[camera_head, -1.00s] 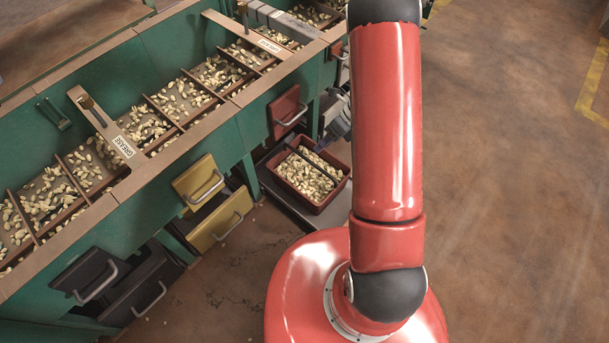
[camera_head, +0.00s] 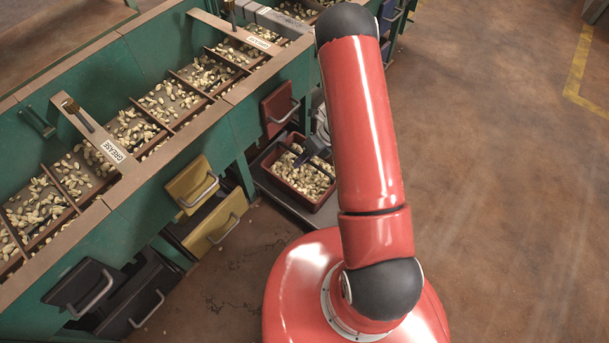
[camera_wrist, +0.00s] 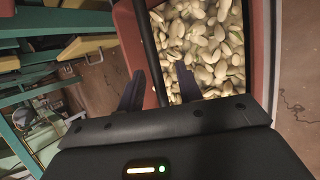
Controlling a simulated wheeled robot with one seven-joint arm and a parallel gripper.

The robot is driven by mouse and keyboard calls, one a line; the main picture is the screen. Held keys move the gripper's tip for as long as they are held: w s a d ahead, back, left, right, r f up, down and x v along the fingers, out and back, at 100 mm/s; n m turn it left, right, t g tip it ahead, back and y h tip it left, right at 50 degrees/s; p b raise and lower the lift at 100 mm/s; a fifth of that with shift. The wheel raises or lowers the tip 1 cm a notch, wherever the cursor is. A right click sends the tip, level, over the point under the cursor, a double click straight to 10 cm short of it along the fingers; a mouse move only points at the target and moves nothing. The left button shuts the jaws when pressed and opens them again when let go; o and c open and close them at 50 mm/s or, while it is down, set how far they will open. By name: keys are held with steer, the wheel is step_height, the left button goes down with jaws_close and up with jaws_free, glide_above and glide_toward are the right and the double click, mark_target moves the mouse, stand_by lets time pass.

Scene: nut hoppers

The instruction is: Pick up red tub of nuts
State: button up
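The red tub of nuts (camera_head: 318,207) stands on a low grey platform below the hoppers, beside my red base. It is filled with pale nuts, and a thin dark bar, apparently its handle, crosses over them. My gripper (camera_head: 305,156) is over the tub, partly hidden behind my arm. In the wrist view, my gripper (camera_wrist: 159,84) is open, with one dark finger on each side of the dark bar (camera_wrist: 152,50). The tub's red wall (camera_wrist: 262,50) and the nuts show beyond. Whether the fingers touch the bar cannot be told.
Green hoppers (camera_head: 90,75) with nuts in divided troughs run along the left. A red drawer (camera_head: 277,108), a yellow drawer (camera_head: 215,222) and a black drawer (camera_head: 85,288) front them. Brown floor (camera_head: 480,180) is free on the right.

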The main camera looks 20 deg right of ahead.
jaws_close()
steer(key=shift+w+r, duration=0.1)
stand_by(1.2)
